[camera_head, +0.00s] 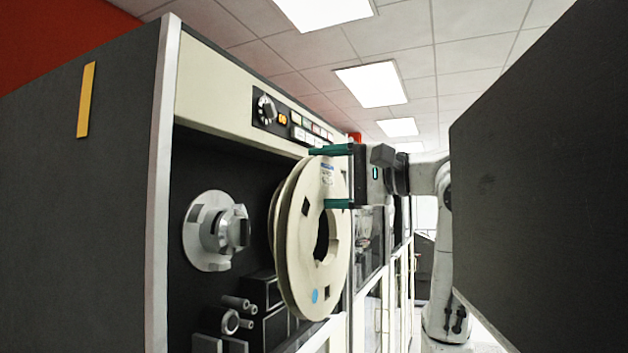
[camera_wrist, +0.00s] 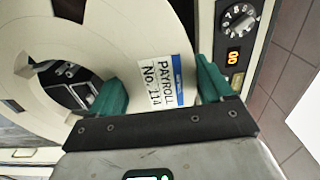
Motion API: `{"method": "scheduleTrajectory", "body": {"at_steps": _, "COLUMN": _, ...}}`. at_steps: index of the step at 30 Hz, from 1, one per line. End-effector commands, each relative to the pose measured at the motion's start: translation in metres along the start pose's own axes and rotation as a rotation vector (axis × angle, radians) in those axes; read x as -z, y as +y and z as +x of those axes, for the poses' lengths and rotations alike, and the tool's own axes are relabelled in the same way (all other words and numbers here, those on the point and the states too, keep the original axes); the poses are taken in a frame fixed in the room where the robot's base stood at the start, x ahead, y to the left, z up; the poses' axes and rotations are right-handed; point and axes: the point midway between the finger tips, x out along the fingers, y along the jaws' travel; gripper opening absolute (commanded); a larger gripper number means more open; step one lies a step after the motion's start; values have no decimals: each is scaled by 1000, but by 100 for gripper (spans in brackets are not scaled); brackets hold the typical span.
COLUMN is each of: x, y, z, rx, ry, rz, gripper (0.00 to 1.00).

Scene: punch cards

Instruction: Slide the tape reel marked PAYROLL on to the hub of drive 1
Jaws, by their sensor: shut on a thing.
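The cream tape reel (camera_head: 296,240) is upright in front of the open tape drive. In the wrist view its label reads PAYROLL No. 114 (camera_wrist: 163,85). My gripper (camera_head: 332,178) is shut on the reel near its top, with one green finger on each side of the label; the fingers (camera_wrist: 160,90) also show in the wrist view. The reel has a large centre hole and a blue dot low on its face. The drive hub (camera_head: 222,232) is bare and stands to the left of the reel, apart from it in the head view.
The drive's control panel (camera_head: 290,120), with a dial and lit buttons, is above the reel. Rollers and guide blocks (camera_head: 240,312) sit below the hub. A large dark panel (camera_head: 545,190) fills the right side. More cabinets (camera_head: 385,290) stand behind.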

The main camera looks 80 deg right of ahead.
Motion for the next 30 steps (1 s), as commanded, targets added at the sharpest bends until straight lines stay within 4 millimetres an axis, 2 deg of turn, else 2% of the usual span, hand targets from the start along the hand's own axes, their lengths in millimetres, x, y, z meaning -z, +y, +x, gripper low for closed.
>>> {"method": "scheduleTrajectory", "body": {"at_steps": 30, "x": -1, "y": 0, "z": 96, "rx": 2, "ry": -2, "rz": -1, "gripper": 25}}
